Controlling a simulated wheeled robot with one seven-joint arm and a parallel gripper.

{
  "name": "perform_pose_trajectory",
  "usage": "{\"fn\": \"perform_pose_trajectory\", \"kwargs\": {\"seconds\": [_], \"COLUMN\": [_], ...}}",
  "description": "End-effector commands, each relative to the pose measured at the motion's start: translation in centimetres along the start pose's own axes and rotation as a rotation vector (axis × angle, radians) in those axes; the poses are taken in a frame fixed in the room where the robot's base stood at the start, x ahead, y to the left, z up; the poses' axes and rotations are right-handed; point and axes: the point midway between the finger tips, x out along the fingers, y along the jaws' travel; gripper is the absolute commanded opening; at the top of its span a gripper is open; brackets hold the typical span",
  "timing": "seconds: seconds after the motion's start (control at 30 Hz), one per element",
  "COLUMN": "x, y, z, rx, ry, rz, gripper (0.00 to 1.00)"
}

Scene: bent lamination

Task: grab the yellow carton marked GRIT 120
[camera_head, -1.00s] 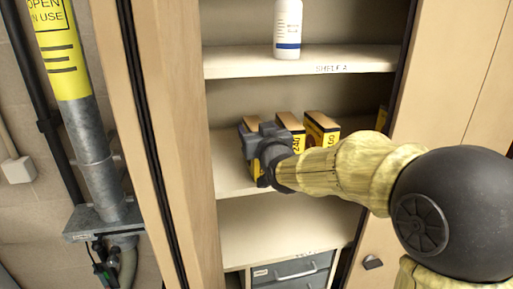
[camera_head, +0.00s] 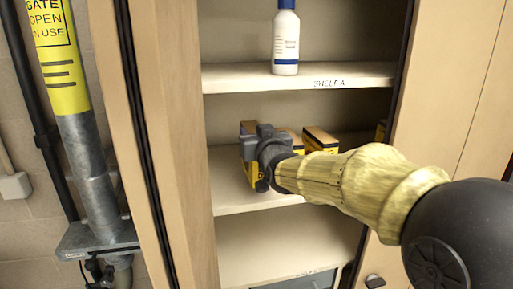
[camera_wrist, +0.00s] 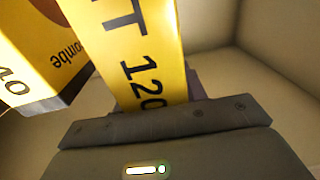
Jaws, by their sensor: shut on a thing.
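The yellow carton marked 120 (camera_wrist: 143,50) shows close up in the wrist view, its face running up from my jaws; only "T 120" of its print is in view. My gripper (camera_wrist: 160,120) is shut on it. In the head view my gripper (camera_head: 262,148) is at the left end of the row of cartons, on the shelf below SHELF A. The held carton (camera_head: 248,174) shows there as a yellow and black strip, mostly hidden by my gripper. I cannot tell whether its base touches the shelf.
Another yellow carton (camera_wrist: 30,55) stands close on the left in the wrist view. In the head view a yellow carton (camera_head: 320,140) stands right of my gripper, with one partly hidden between. A white bottle (camera_head: 286,42) stands on SHELF A (camera_head: 300,77) above. Cabinet sides bound the opening.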

Motion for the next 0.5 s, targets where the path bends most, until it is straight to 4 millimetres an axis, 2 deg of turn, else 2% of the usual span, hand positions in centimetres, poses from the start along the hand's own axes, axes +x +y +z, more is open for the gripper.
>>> {"fn": "perform_pose_trajectory", "kwargs": {"seconds": [0.27, 0.5], "x": [-3.6, -8.4], "y": [0.0, 0.0], "z": [-0.1, -0.1], "rx": [-0.003, -0.004], "ry": [0.004, 0.007], "rz": [0.001, 0.001], "gripper": [0.00, 0.00]}}
